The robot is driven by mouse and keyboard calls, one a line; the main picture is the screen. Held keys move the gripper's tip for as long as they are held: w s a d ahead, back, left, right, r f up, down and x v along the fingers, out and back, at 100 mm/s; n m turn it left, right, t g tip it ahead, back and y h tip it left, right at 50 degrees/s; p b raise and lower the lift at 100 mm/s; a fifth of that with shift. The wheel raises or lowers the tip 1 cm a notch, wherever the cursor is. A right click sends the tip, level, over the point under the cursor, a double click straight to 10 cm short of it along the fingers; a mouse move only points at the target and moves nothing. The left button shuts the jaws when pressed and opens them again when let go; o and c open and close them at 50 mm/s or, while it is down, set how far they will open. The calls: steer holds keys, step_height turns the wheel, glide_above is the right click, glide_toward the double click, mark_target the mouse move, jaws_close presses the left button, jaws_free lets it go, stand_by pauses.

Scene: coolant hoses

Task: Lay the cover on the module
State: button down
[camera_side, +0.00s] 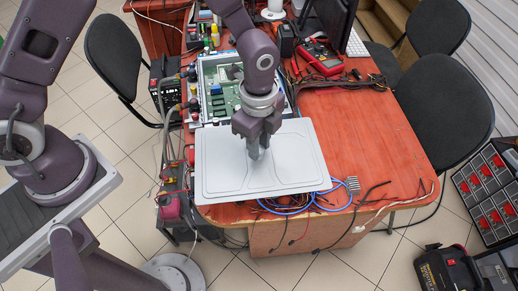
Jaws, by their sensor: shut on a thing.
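The cover is a flat light-grey panel (222,163) with rounded corners and shallow raised outlines, in the middle of the view. My gripper (256,152) points down at the middle of the cover and is shut on it; its fingertips hide the spot where they hold it. The module (216,72) is an open light metal case with green circuit boards, just behind the cover on the table. The cover's far edge lies close to the module's near end. I cannot tell how high the cover is above the table.
The red-brown table (375,150) has free room to the right. Blue hoses and black cables (310,203) lie by its front edge. A red meter (322,62) and a keyboard (356,44) are at the back right. Power units (172,190) stand along the left edge.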

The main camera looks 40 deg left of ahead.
stand_by(0.3)
